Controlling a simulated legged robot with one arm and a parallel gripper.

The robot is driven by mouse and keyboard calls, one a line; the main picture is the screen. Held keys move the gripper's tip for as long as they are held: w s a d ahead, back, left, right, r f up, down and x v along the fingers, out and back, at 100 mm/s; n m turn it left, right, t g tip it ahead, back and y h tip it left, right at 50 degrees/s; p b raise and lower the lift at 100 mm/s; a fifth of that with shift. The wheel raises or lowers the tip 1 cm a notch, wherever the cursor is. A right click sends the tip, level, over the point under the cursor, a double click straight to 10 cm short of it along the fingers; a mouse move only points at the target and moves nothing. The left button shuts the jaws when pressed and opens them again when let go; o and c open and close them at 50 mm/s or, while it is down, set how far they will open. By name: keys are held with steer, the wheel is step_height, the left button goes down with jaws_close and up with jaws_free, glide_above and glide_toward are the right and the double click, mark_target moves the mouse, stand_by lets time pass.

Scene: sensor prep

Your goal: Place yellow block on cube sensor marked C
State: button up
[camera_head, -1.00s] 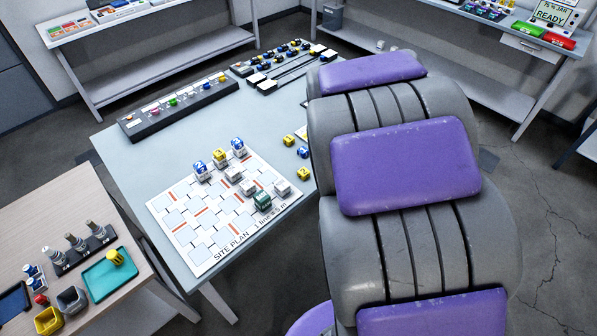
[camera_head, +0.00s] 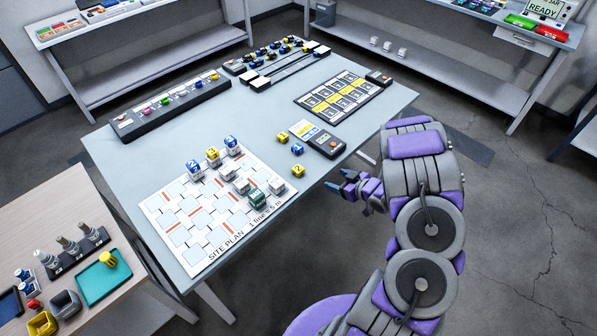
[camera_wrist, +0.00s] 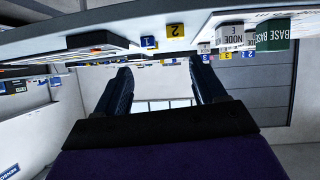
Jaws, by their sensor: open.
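A yellow block (camera_head: 298,170) lies on the table just right of the site plan, near the table's right edge. A second yellow block (camera_head: 282,137) and a blue block (camera_head: 297,149) lie behind it. White cube sensors (camera_head: 241,186) stand on the site plan; I cannot read which is C. Some at the back carry blocks, one of them yellow (camera_head: 213,154). My gripper (camera_head: 350,185) is open and empty beside the table's right edge. In the wrist view a yellow block marked 2 (camera_wrist: 175,31) shows beyond its fingers (camera_wrist: 162,80), with a cube marked NODE E (camera_wrist: 231,36) to the right.
A green base block (camera_head: 258,197) stands on the site plan (camera_head: 185,233). A dark device (camera_head: 327,144) and a panel with yellow cells (camera_head: 345,97) lie at the table's right. A side table (camera_head: 60,215) holds a teal tray (camera_head: 105,284) and cups.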

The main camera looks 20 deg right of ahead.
steer(key=a+y, duration=0.1)
steer(key=a, duration=0.1)
steer(key=b, duration=0.2)
glide_toward(302, 171)
steer(key=shift+t, duration=0.4)
steer(key=x, duration=0.4)
steer(key=shift+s+a+f, duration=0.1)
steer(key=shift+s+f, duration=0.05)
steer(key=shift+f, duration=0.3)
steer(key=shift+b+x, duration=0.75)
steer(key=shift+x, duration=2.45)
steer(key=shift+r, duration=0.15)
steer(key=shift+c, duration=0.2)
steer(key=c, duration=1.1)
